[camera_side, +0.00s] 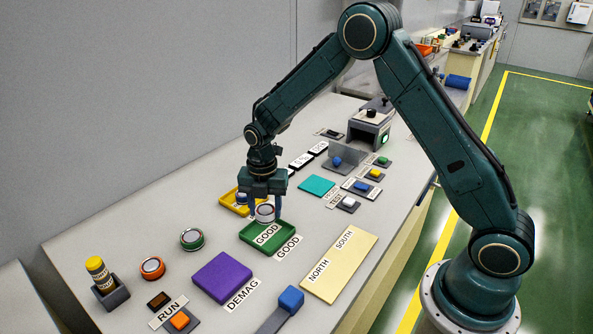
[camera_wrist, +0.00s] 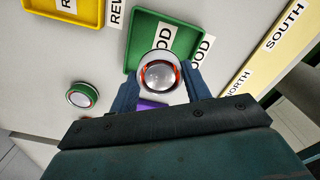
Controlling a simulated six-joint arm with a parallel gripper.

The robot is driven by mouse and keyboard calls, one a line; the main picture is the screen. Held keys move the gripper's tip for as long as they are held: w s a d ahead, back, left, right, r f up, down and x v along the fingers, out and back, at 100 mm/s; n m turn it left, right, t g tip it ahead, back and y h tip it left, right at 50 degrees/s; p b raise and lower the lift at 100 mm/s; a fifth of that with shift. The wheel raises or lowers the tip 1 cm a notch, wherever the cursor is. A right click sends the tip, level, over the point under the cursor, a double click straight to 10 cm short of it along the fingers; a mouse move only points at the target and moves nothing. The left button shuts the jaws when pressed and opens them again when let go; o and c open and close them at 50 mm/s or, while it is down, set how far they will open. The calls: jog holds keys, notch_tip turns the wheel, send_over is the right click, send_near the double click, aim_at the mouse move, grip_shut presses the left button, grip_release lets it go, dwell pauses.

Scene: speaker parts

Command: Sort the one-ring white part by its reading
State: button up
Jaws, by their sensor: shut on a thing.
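My gripper (camera_side: 264,207) is shut on a white round part (camera_side: 265,214) with a silver domed middle. In the wrist view the part (camera_wrist: 160,74) sits between the two blue fingers and shows a red-orange ring inside its white rim. The part is over the green tray (camera_side: 251,239) labelled GOOD, near its back edge in the side view. I cannot tell whether it touches the tray floor. The yellow tray (camera_side: 228,205) is behind and left, partly hidden by my gripper; its label is only partly readable.
A green round part (camera_side: 192,239) and an orange one (camera_side: 152,268) lie left on the bench. A purple DEMAG pad (camera_side: 222,277), a NORTH/SOUTH plate (camera_side: 340,265) and a blue-knobbed lever (camera_side: 290,300) are in front. A bottle (camera_side: 99,273) stands at far left.

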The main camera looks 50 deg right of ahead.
aim_at(268, 234)
jog(key=shift+f, duration=1.8)
jog(key=shift+f, duration=1.05)
jog(key=o, duration=1.4)
notch_tip(268, 234, up, 13)
jog(key=shift+f, duration=0.1)
jog(key=shift+r, duration=0.5)
